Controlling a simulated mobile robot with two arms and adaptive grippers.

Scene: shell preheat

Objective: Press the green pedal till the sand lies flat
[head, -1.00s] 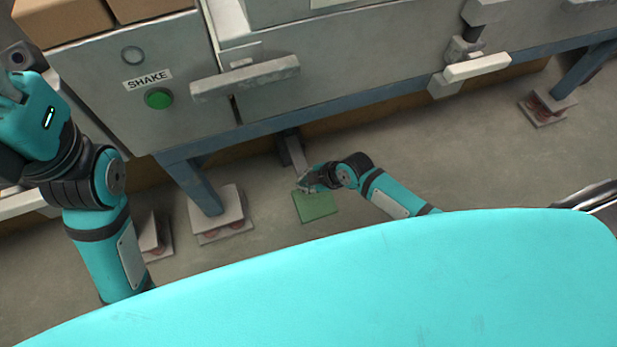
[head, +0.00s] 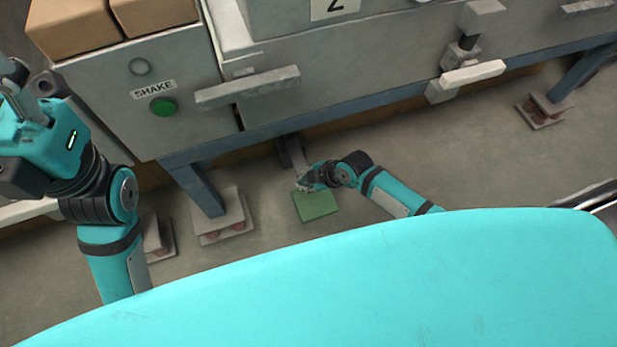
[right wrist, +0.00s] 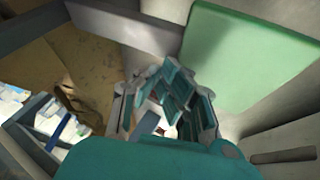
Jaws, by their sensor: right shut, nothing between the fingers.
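The green pedal (head: 318,207) is a flat plate low by the floor in front of the machine; it fills the upper right of the right wrist view (right wrist: 245,58). My right gripper (head: 303,184) is shut and empty at the pedal's back edge, by the grey pedal arm (head: 297,155). Whether it touches the pedal is unclear. In the right wrist view its fingers (right wrist: 170,85) are close together, left of the pedal. My left gripper (head: 14,85) is at the left edge, partly cut off, its fingers unclear. I cannot make out any sand.
The grey machine cabinet (head: 110,85) carries a green button (head: 163,107) under a SHAKE label (head: 153,90). Brown boxes (head: 75,25) stand on it. A blue leg (head: 195,188) stands left of the pedal. A white-ended lever (head: 473,74) is on the right. Open floor lies right of the pedal.

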